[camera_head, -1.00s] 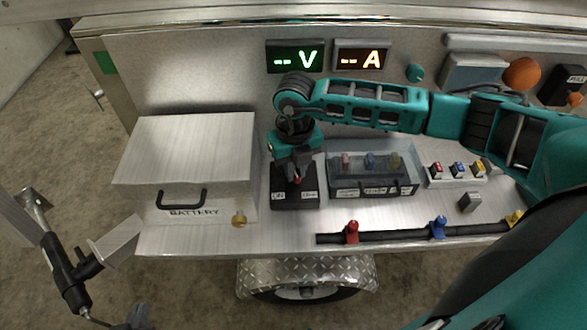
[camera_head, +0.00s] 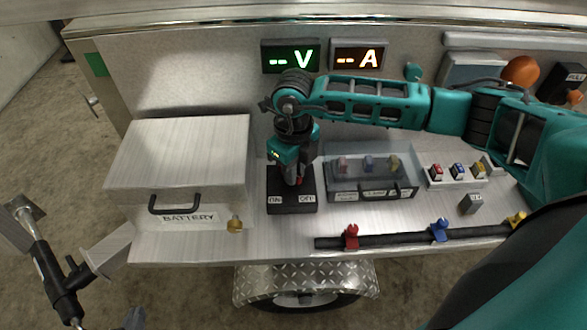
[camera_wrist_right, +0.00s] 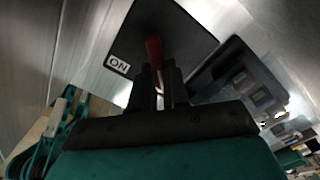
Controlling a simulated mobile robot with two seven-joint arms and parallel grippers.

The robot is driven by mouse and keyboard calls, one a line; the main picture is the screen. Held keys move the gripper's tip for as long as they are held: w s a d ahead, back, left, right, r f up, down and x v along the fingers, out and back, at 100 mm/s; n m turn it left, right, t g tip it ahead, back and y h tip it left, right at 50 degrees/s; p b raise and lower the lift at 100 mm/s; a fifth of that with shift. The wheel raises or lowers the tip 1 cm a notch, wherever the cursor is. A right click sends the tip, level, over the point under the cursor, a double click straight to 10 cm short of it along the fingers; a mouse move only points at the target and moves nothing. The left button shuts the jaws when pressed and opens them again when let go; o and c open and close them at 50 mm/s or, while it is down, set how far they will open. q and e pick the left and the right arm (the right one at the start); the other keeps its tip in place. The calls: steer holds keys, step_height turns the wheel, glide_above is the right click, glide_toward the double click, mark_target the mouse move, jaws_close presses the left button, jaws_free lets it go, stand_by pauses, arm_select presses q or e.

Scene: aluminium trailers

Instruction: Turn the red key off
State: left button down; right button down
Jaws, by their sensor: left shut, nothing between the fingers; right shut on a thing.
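The red key (camera_wrist_right: 153,50) stands up from a black switch box with ON and OFF labels (camera_head: 290,209). My right gripper (camera_wrist_right: 160,92) is shut on the red key from above, and only a little of the key shows in the head view. In the right wrist view the ON label (camera_wrist_right: 117,64) lies left of the key. The OFF label (camera_head: 306,199) shows in the head view. My left gripper (camera_head: 135,319) is a small dark shape at the bottom edge, shut and empty, far from the switch box.
A metal battery box (camera_head: 185,150) with a black handle stands left of the switch. A clear-lidded box (camera_head: 368,190) sits close on its right. Volt (camera_head: 290,57) and amp (camera_head: 358,57) displays show dashes. A black bar (camera_head: 390,239) with coloured clips lies along the front.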

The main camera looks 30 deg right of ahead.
steer(key=c, duration=1.1)
jaws_free()
